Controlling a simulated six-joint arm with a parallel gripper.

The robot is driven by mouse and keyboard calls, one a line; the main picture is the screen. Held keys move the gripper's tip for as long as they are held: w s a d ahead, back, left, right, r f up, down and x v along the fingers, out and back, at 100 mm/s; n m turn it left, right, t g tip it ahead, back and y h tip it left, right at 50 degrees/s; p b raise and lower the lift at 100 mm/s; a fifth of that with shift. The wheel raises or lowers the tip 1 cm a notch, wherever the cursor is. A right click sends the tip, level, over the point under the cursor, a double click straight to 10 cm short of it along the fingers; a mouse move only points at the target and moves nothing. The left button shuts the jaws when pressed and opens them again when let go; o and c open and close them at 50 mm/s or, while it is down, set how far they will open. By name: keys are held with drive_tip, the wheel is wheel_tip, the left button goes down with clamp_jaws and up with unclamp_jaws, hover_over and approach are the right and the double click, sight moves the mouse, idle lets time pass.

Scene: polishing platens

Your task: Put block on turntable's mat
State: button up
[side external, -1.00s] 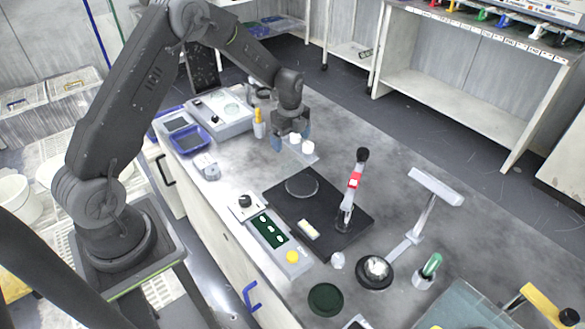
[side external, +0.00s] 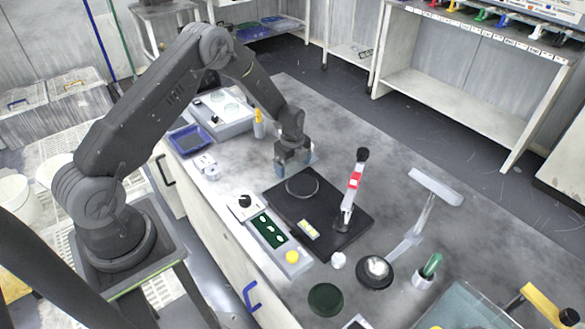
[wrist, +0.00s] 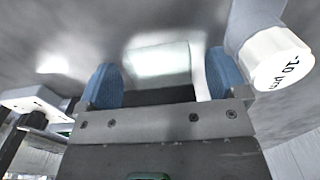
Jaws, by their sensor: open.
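A pale, greenish-white block (wrist: 160,62) shows in the wrist view between the blue fingers of my gripper (wrist: 160,80). My gripper is open, and I cannot tell whether either finger touches the block. In the side view my gripper (side external: 294,160) is low over the bench, just behind the turntable, and the block cannot be made out there. The turntable's round dark mat (side external: 302,184) lies bare on a black base plate (side external: 277,198), nearer the camera than my gripper.
A white-capped bottle (wrist: 280,60) stands close by the right finger in the wrist view. An upright post with a red band (side external: 354,181) stands on the base plate's right side. A control box (side external: 270,236) sits in front. A dark green disc (side external: 325,299) lies nearer the camera.

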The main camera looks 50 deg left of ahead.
drive_tip(key=c, duration=1.1)
drive_tip(key=shift+r, duration=0.1)
drive_tip(key=shift+c, duration=0.2)
